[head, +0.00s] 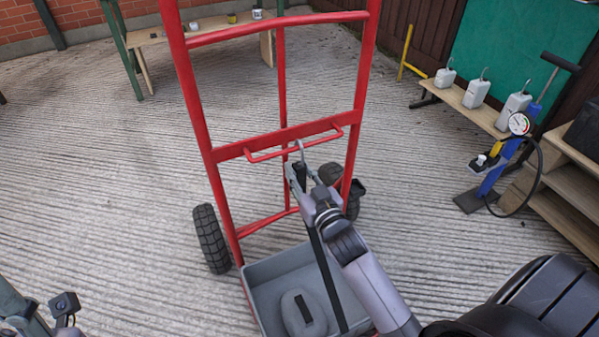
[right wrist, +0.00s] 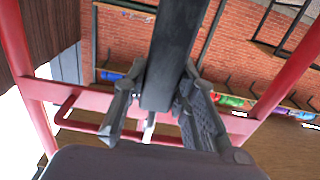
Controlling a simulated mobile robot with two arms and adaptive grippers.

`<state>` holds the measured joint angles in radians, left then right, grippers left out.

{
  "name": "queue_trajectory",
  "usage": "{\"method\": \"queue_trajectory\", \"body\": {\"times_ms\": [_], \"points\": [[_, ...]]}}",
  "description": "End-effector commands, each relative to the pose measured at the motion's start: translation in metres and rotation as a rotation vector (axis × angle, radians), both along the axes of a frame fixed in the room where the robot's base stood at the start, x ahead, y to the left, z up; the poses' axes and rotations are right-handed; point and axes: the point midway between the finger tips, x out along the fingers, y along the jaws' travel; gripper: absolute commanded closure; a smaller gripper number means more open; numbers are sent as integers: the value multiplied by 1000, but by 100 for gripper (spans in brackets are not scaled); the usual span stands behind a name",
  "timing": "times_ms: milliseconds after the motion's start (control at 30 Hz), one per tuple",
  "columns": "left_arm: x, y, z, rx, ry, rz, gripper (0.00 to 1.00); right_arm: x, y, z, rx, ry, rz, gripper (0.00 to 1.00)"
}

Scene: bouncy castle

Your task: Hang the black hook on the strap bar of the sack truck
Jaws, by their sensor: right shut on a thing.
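The red sack truck (head: 192,100) stands upright in the head view. Its strap bar (head: 270,157) is a thin red bar bowed out from the crosspiece; it also shows in the right wrist view (right wrist: 66,106). My right gripper (head: 303,178) is shut on the hook just below the bar. The hook's curved metal end (head: 300,149) overlaps the bar in the picture; I cannot tell whether it is over the bar or in front. A black strap (head: 325,275) runs from the gripper down into the tray. In the right wrist view a dark piece (right wrist: 175,60) lies between the fingers. My left gripper's jaws are out of sight.
A grey tray (head: 262,302) sits at the truck's foot with a grey block (head: 303,313) in it. A blue pump (head: 500,165) and a low bench with grey containers (head: 476,94) stand at right.

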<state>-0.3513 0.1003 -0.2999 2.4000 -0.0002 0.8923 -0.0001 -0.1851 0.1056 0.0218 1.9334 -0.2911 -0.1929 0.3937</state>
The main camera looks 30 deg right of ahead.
Motion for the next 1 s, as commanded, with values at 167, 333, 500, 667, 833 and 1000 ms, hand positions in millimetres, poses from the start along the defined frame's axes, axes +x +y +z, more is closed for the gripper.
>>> {"method": "queue_trajectory", "body": {"times_ms": [167,333,500,667,833,1000], "points": [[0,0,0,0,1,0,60,0,0,0,0,-1,0,64],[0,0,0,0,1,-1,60,0,0,0,0,-1,0,53],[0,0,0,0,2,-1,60,0,0,0,0,0,0,51],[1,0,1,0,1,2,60,-1,0,0,0,1,0,51],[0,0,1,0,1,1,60,-17,1,-1,1,2,0,51],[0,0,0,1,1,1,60,-51,3,-2,1,5,0,51]]}}
